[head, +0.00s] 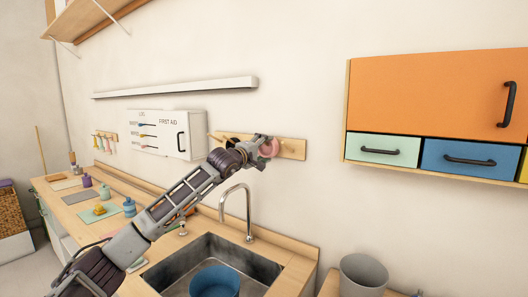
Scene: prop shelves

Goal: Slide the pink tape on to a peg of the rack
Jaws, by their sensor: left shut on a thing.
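The pink tape (270,147) is a small pink roll at the end of my left arm, in front of the wooden peg rack (293,148) on the wall. My left gripper (262,146) is shut on the tape. The rack is a light wooden board with pegs; one peg shows at its left part and another right of the tape. My gripper and forearm hide the middle of the rack. I cannot tell whether the tape is around a peg or only in front of it. My right gripper is not in view.
Below the rack are a sink (205,254) with a blue pot (214,282) and a curved faucet (236,205). A white first aid cabinet (168,134) hangs left of the rack, and an orange cabinet (430,98) to the right. A grey bin (363,276) stands at the lower right.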

